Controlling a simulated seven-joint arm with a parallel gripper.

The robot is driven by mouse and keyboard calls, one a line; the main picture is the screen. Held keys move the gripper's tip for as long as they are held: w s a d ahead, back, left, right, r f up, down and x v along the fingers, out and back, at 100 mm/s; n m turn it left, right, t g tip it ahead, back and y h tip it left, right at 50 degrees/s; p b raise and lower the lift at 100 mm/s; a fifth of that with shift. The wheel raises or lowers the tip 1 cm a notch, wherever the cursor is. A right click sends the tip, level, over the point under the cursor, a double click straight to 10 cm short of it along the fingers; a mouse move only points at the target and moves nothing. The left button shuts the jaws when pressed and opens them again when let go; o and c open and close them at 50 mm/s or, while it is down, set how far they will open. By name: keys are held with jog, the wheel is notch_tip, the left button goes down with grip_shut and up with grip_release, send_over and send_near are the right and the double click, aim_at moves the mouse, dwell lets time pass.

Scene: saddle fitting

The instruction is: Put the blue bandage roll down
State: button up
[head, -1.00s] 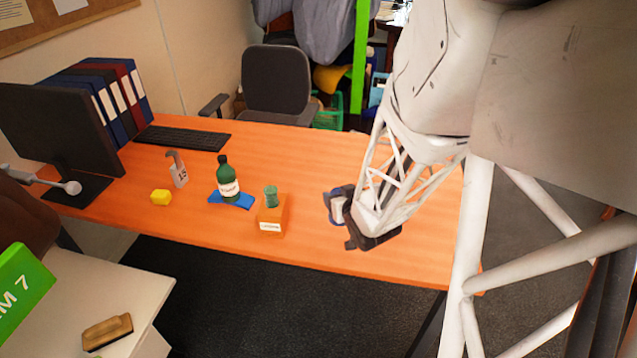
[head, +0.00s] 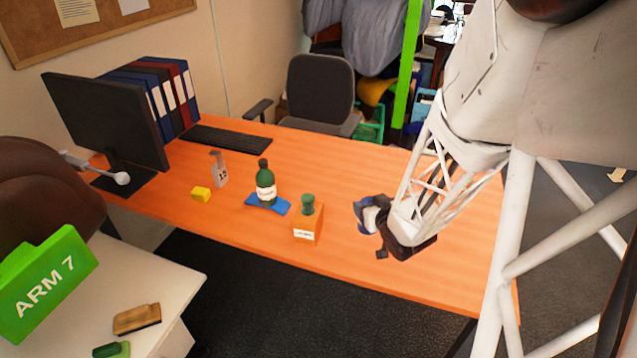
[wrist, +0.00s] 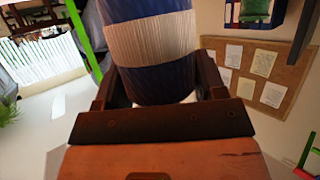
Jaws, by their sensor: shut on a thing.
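The blue bandage roll is dark blue with a pale beige band around its middle. In the wrist view the roll (wrist: 150,40) stands up between the jaws, its far end cut off by the frame. In the head view the roll (head: 363,214) is at the tip of my gripper (head: 383,232), over the right part of the orange desk. My gripper is shut on it. I cannot tell its exact height above the desk; no contact with the desk is visible.
Left of the roll stands an orange box (head: 309,226) with a green piece (head: 307,203) on top. Further left are a green bottle (head: 266,183) on a blue pad (head: 281,206), a grey numbered tag (head: 219,172) and a yellow block (head: 201,194). The desk (head: 345,170) behind the roll is clear.

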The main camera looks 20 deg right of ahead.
jog(key=w+a+f+n+g+y, duration=0.1)
jog(key=w+a+f+n+y, duration=0.1)
jog(key=w+f+n+y, duration=0.2)
jog(key=shift+w+f+n+y, duration=0.2)
jog(key=shift+w+n+y, duration=1)
jog(key=shift+w+y, duration=0.65)
jog(key=shift+a, duration=0.15)
jog(key=w+d, duration=0.2)
jog(key=w, duration=0.5)
jog(key=w+d+f, duration=0.1)
jog(key=w+d, duration=0.2)
jog(key=w, duration=0.4)
jog(key=shift+f+g, duration=0.2)
jog(key=shift+g, duration=0.1)
jog(key=shift+w+d, duration=0.1)
jog(key=shift+w, duration=0.05)
jog(key=shift+w+d+f, duration=0.1)
jog(key=shift+w+f, duration=0.1)
jog(key=shift+f, duration=0.7)
jog(key=shift+w+f, duration=0.15)
jog(key=shift+f, duration=0.75)
jog(key=shift+f, duration=0.1)
